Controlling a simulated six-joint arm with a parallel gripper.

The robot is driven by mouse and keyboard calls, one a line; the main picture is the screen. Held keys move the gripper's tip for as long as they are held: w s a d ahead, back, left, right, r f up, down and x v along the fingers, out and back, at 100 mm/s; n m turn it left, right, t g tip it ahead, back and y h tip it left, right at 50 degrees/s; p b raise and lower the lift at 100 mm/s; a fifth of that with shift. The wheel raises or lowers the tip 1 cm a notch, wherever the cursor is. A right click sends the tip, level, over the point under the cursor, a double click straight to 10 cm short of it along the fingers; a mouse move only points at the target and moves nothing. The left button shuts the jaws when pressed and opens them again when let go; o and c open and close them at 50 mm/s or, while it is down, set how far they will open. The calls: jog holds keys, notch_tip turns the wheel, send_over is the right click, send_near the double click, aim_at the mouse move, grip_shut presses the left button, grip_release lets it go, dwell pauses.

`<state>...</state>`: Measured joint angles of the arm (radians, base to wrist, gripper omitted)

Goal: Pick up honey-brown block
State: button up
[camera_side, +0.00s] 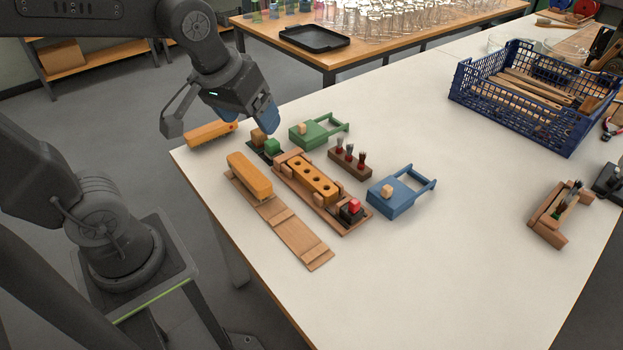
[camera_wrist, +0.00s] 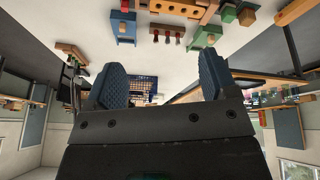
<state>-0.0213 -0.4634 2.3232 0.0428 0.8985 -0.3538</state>
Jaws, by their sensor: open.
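Several blocks of honey-brown or orange-brown colour show in the side view, and I cannot tell for certain which one is named. A long plain block (camera_side: 249,176) lies on a wooden strip board (camera_side: 291,236). A block with a row of holes (camera_side: 313,180) sits in a wooden holder, and part of it also shows in the wrist view (camera_wrist: 300,8). A small brown block (camera_side: 258,137) stands beside a green cube (camera_side: 273,147). My gripper (camera_side: 268,114) is open and empty above these small blocks; its blue fingers (camera_wrist: 160,84) are spread.
A blue crate (camera_side: 526,117) and a wooden brush holder (camera_side: 549,222) are farther right. The table's middle right is clear.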

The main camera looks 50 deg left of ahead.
jog(key=w+a+f+n+g, duration=0.2)
jog(key=w+f+n, duration=0.25)
jog(key=w, duration=0.45)
jog(key=n+g+y, duration=0.1)
jog(key=n+g, duration=0.1)
jog(key=n, duration=0.7)
send_near(312, 175)
jog(key=shift+n, duration=0.25)
notch_tip(312, 175, down, 4)
jog(key=shift+a+f, duration=0.1)
jog(key=shift+w+a+f, duration=0.1)
jog(key=shift+a+f, duration=0.1)
jog(key=shift+f, duration=0.75)
jog(key=shift+a+f, duration=0.15)
jog(key=shift+f, duration=0.85)
jog(key=shift+a+f, duration=0.2)
jog(key=shift+f, duration=0.75)
jog(key=c, duration=1.1)
